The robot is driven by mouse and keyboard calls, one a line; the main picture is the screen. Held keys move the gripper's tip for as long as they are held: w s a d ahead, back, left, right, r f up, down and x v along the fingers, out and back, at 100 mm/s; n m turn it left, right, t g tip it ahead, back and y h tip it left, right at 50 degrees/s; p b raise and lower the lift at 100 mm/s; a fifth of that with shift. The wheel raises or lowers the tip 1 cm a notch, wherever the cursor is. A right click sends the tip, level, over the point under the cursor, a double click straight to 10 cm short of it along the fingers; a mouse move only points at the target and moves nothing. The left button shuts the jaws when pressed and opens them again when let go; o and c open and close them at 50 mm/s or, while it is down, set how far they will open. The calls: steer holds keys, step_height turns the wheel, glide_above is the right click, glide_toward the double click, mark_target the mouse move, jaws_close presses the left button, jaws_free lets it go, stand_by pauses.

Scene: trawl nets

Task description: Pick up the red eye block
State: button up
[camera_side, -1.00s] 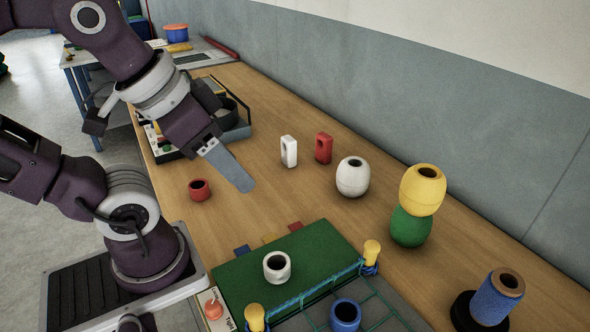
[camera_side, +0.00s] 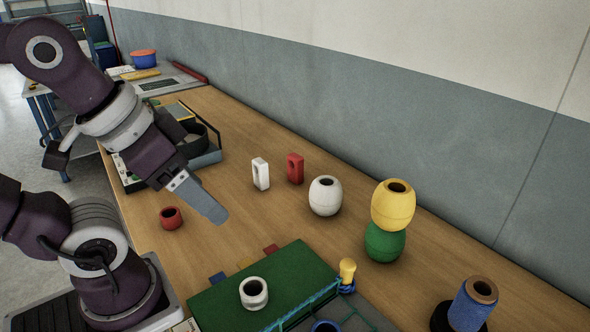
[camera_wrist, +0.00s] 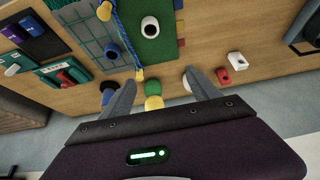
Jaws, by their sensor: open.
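The red eye block (camera_side: 295,168) stands upright on the wooden table, just right of a similar white eye block (camera_side: 260,174). Its hole shows near the top. In the wrist view the red eye block (camera_wrist: 223,77) is right of the fingers, near the white eye block (camera_wrist: 237,61). My gripper (camera_side: 213,208) is above the table, left of and nearer the camera than both blocks, touching neither. In the wrist view my gripper (camera_wrist: 160,84) has its fingers spread and nothing held between them.
A white float (camera_side: 325,196) stands right of the red block. A yellow float (camera_side: 393,205) sits on a green float (camera_side: 384,242). A red ring (camera_side: 171,218) lies left of my gripper. A green mat (camera_side: 285,270) carries a white ring (camera_side: 254,293). Bare table surrounds the blocks' front.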

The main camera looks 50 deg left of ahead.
steer(key=t+y, duration=0.2)
steer(key=t, duration=0.4)
glide_above(293, 157)
steer(key=s+d, duration=0.2)
steer(key=s, duration=0.1)
step_height(293, 157, down, 14)
steer(key=shift+n+t+h, duration=0.3)
steer(key=shift+n+t, duration=0.2)
steer(key=shift+t, duration=0.4)
steer(key=f, duration=0.2)
steer(key=a+f, duration=0.2)
steer(key=f, duration=0.1)
steer(key=shift+w+f, duration=0.15)
steer(key=shift+f, duration=0.15)
steer(key=x, duration=0.7)
steer(key=shift+d, duration=0.1)
jaws_close()
